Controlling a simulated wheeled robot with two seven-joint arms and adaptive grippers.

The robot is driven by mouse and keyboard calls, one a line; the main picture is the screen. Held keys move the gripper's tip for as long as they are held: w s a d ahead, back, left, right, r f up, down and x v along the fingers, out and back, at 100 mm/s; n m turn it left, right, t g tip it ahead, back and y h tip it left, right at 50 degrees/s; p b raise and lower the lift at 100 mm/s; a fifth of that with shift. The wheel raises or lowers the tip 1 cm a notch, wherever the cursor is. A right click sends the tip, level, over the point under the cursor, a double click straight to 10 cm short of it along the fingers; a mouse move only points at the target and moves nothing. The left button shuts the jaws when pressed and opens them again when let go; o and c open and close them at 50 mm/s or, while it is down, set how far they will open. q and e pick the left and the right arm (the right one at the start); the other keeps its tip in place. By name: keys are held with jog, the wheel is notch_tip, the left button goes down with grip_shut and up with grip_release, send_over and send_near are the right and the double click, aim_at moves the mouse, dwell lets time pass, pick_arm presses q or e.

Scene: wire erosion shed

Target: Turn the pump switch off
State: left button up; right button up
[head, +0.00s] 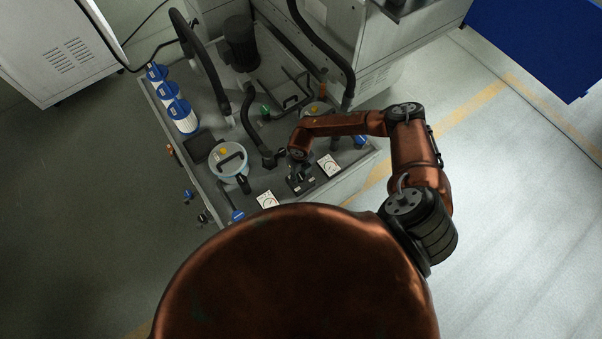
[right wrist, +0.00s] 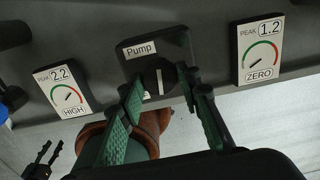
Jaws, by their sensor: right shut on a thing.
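The pump switch (right wrist: 158,78) is a black knob with a pale mark, on a dark plate labelled "Pump" in the right wrist view. My right gripper (right wrist: 163,88) is shut on it, with one green finger at each side of the knob. The pale mark runs roughly up and down in that view; other marks on the plate are hidden or too small to read. In the head view my right gripper (head: 299,177) reaches down to the plate between two gauges. A dark forked shape that looks like my left gripper (right wrist: 47,152) hangs low, its fingers apart, holding nothing visible.
A gauge marked 2.2 HIGH (right wrist: 67,91) and one marked 1.2 ZERO (right wrist: 262,49) flank the switch. On the tank top are a white canister (head: 229,160), blue-capped filters (head: 182,115) and black hoses (head: 211,72). Open floor (head: 510,200) lies to the right.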

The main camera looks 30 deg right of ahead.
aim_at(300, 176)
jog(key=shift+m+p, duration=1.2)
jog(key=shift+m, duration=1)
jog(key=shift+w, duration=0.1)
jog(key=o, duration=1.2)
jog(key=shift+c, duration=0.2)
jog(key=shift+r, duration=0.1)
notch_tip(300, 176, up, 12)
jog(key=shift+a, duration=0.1)
